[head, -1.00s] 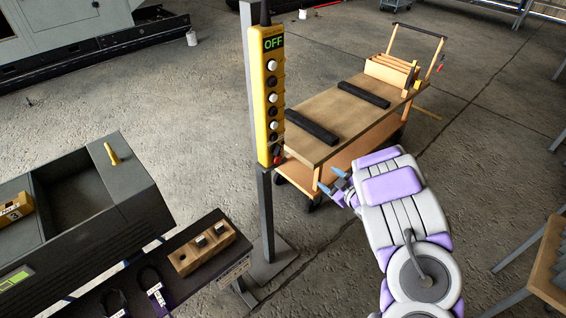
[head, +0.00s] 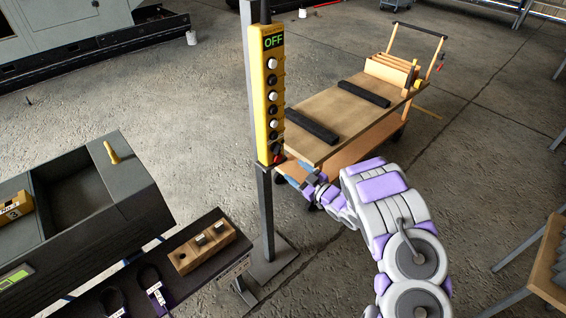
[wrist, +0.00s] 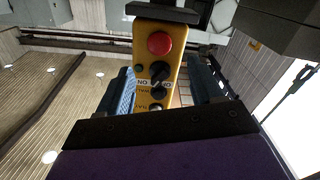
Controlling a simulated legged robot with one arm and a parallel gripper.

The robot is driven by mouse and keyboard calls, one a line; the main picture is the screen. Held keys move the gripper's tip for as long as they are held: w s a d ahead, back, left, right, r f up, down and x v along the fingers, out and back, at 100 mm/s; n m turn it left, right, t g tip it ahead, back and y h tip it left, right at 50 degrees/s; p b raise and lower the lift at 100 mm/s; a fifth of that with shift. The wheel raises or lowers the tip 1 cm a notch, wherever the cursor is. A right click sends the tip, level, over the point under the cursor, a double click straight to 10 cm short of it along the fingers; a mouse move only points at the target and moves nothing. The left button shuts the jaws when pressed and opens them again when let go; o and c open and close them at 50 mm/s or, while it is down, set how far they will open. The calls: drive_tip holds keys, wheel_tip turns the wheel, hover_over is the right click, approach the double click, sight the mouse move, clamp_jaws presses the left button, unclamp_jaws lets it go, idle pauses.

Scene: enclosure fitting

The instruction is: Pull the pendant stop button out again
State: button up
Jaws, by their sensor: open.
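The yellow pendant (head: 266,110) hangs upright against a grey post, its display (head: 273,42) reading OFF. Its red stop button (head: 277,159) is at the lower end; the round red cap (wrist: 159,43) shows clearly in the wrist view. How far the button stands out cannot be told. My gripper (head: 294,171) is at the pendant's lower right, close to the button. In the wrist view my open gripper (wrist: 162,86) has one finger on each side of the pendant's lower part, with a black selector knob (wrist: 159,70) between them. The jaws hold nothing; contact is unclear.
A wooden-topped cart (head: 345,110) stands behind the pendant and my gripper. A dark bench (head: 150,265) with a wooden block (head: 203,250) and a grey enclosure (head: 95,215) are at the left. The post (head: 264,215) stands on a floor base. Open floor lies at the right.

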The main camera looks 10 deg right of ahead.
sight(280, 159)
drive_tip(key=x, duration=0.7)
drive_tip(key=shift+w+a+b, duration=0.1)
drive_tip(key=shift+w+b, duration=0.15)
drive_tip(key=shift+b, duration=0.05)
drive_tip(key=shift+r, duration=0.1)
clamp_jaws()
